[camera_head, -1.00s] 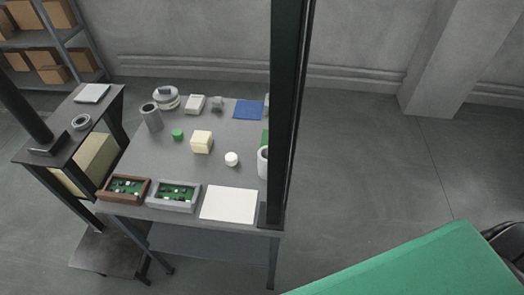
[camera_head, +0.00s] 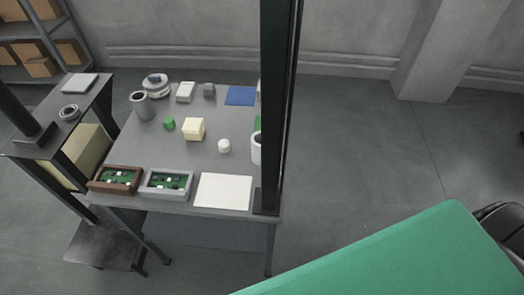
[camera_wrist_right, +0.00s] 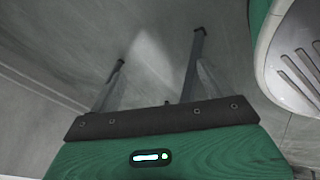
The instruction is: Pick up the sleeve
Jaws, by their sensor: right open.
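A grey hollow cylinder (camera_head: 141,105) stands upright at the left back of the grey table (camera_head: 215,165) in the head view. It looks most like the sleeve, though a white open cylinder (camera_head: 257,148) also stands at the right, partly hidden by a dark column. My right gripper (camera_wrist_right: 159,47) shows in the right wrist view with its two fingers wide apart and nothing between them. Grey floor and wall lie beyond it, and neither cylinder is in that view. My left gripper is in neither view.
A yellow block (camera_head: 194,129), a green cylinder (camera_head: 169,123) and a white knob-like piece (camera_head: 224,146) stand mid-table. Brown (camera_head: 115,180) and grey (camera_head: 166,184) trays and a white sheet (camera_head: 223,191) line the front. A dark column (camera_head: 277,100) rises at the right edge.

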